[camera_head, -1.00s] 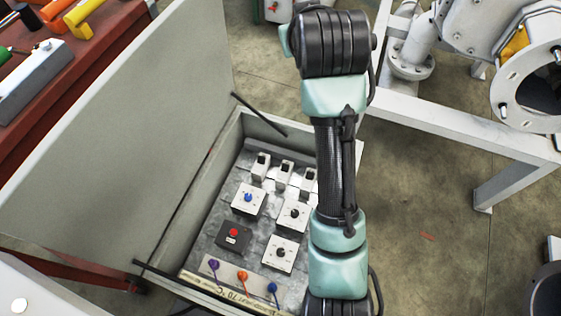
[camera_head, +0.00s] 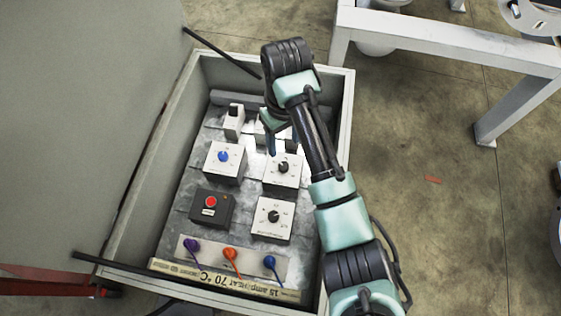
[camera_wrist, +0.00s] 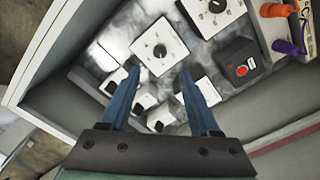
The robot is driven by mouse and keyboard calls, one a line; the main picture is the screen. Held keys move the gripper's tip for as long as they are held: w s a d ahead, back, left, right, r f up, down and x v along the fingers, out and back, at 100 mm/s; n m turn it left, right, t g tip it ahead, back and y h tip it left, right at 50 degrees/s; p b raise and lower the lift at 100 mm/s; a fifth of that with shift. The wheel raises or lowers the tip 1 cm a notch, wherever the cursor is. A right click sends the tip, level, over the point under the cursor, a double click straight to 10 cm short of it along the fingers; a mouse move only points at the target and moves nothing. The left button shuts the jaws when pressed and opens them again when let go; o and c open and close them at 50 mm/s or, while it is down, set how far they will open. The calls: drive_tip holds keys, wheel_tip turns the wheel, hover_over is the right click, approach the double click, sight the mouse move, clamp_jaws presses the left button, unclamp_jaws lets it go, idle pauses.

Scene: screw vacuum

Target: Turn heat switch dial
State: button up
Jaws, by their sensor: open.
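Three white dial boxes sit on the panel inside an open grey box. In the head view, one has a blue knob (camera_head: 223,156), one a black knob (camera_head: 284,168), and a nearer one another black knob (camera_head: 273,217). I cannot tell which is the heat dial; small labels are unreadable. My gripper (camera_wrist: 158,71) is open and empty, its blue fingers pointing into the box. In the wrist view, the farther black-knob dial (camera_wrist: 160,50) lies just beyond the fingertips, apparently untouched. The right finger partly covers another white box. In the head view my arm partly hides the gripper.
White switches (camera_head: 233,122) stand at the panel's far end, partly behind my arm. A red-button box (camera_head: 211,207) and purple, orange and blue plugs (camera_head: 230,254) are nearer. The box wall (camera_head: 341,115) and raised lid (camera_head: 80,120) enclose the panel.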

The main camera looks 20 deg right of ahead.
sight(284, 165)
wheel_tip(284, 165, down, 11)
drive_tip(key=b, duration=0.6)
clamp_jaws()
